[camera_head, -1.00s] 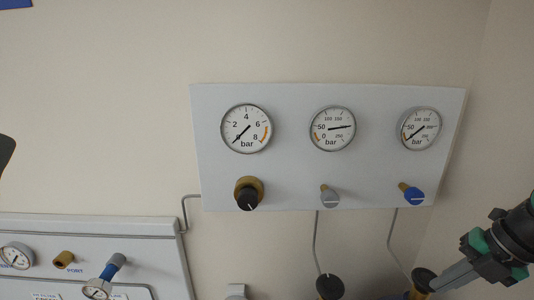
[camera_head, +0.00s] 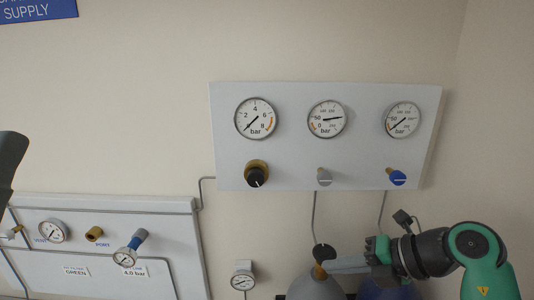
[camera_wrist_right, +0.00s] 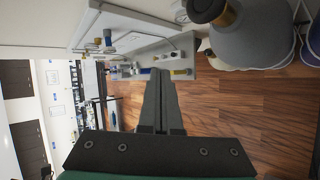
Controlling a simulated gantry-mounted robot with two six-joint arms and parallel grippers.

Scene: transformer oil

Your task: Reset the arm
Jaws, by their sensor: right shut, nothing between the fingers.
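My right gripper (camera_head: 335,264) is at the lower right of the head view, pointing left. It is in front of the gas cylinders, below the gauge panel (camera_head: 290,172). In the right wrist view its two grey fingers (camera_wrist_right: 161,84) lie together with nothing between them. My right arm (camera_head: 470,255) is green and black and comes in from the lower right. At the left edge of the head view a dark part shows, perhaps of my left arm; no left fingers are visible.
A grey cylinder (camera_head: 312,284) stands below. A lower panel (camera_head: 120,208) is at the left. Wooden floor (camera_wrist_right: 235,105) is open in the wrist view.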

